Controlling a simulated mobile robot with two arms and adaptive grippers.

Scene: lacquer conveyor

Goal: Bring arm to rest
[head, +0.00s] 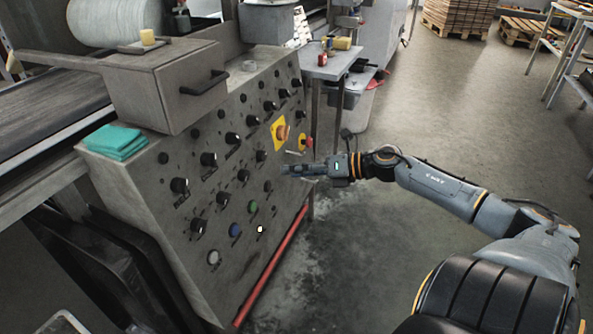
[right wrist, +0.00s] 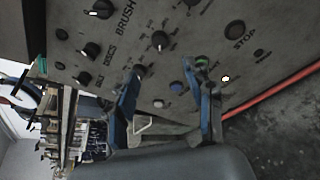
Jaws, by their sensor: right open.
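My right arm comes in from the right in the head view. Its gripper (head: 293,171) is in front of the right part of a grey control panel (head: 225,185) covered with black knobs and coloured buttons. In the right wrist view, the two blue fingers of the right gripper (right wrist: 165,110) are spread apart with nothing between them. The panel face with its labels, knobs and a STOP button (right wrist: 235,30) lies beyond the fingers. Whether the fingertips touch the panel is hard to tell. My left gripper is not in view.
A red bar (head: 272,265) runs along the panel's lower edge. A yellow-backed switch (head: 281,132) and a red stop button (head: 308,142) sit near the gripper. A teal cloth (head: 115,142) lies on the panel's top. Open concrete floor (head: 440,110) lies to the right.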

